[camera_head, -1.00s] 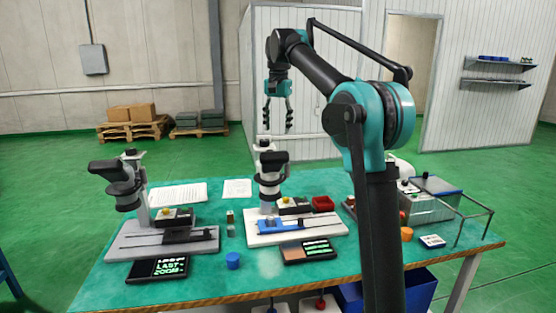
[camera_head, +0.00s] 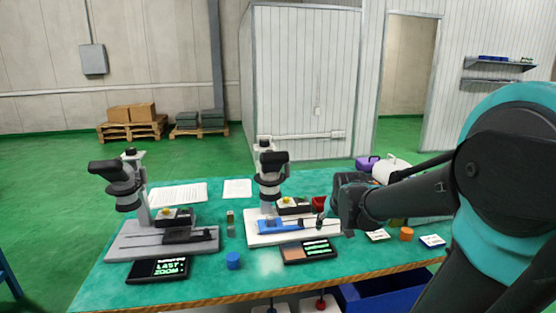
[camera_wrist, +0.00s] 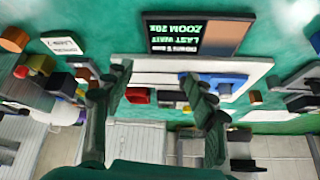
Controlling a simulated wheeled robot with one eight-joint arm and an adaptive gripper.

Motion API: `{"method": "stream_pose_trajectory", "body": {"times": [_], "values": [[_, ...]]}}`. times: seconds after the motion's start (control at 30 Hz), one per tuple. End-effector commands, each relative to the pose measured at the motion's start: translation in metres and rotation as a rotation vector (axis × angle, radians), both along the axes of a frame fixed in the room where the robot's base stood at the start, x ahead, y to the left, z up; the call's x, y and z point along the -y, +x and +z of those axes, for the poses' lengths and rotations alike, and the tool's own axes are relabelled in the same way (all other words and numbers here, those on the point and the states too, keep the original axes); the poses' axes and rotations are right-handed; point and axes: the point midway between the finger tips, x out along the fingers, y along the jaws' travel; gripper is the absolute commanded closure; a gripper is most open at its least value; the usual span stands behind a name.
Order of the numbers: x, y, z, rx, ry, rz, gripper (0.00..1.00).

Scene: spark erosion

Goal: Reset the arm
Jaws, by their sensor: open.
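My arm reaches in from the right in the head view, with its forearm low and almost level over the right side of the green bench (camera_head: 200,285). My gripper (camera_head: 335,212) is beside the right end of the right microscope's white base (camera_head: 265,238). In the wrist view, which looks upside down, the two dark fingers of my gripper (camera_wrist: 156,76) stand wide apart with nothing held. The white base (camera_wrist: 150,67) and a small red bin (camera_wrist: 137,96) show between or behind them. Whether the fingers touch anything cannot be told.
A second microscope (camera_head: 125,185) stands at the left on a grey base. A blue cup (camera_head: 233,260), a dark screen (camera_head: 157,269) and an orange cylinder (camera_head: 406,234) are on the bench. My arm hides part of its right side.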

Motion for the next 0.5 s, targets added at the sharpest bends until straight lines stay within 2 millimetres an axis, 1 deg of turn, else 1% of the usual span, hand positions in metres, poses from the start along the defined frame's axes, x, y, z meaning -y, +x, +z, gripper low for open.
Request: {"method": "stream_pose_trajectory", "body": {"times": [0.03,0.2,0.27,0.4,0.5], "values": [[0.006,-0.016,-0.012,0.018,-0.011,0.007,0.44],[0.018,-0.062,-0.046,0.058,-0.051,0.039,0.44],[0.017,-0.080,-0.057,0.013,-0.048,0.040,0.44],[0.017,-0.122,-0.082,-0.075,-0.044,0.040,0.44],[0.017,-0.149,-0.097,-0.128,-0.041,0.041,0.44]]}}
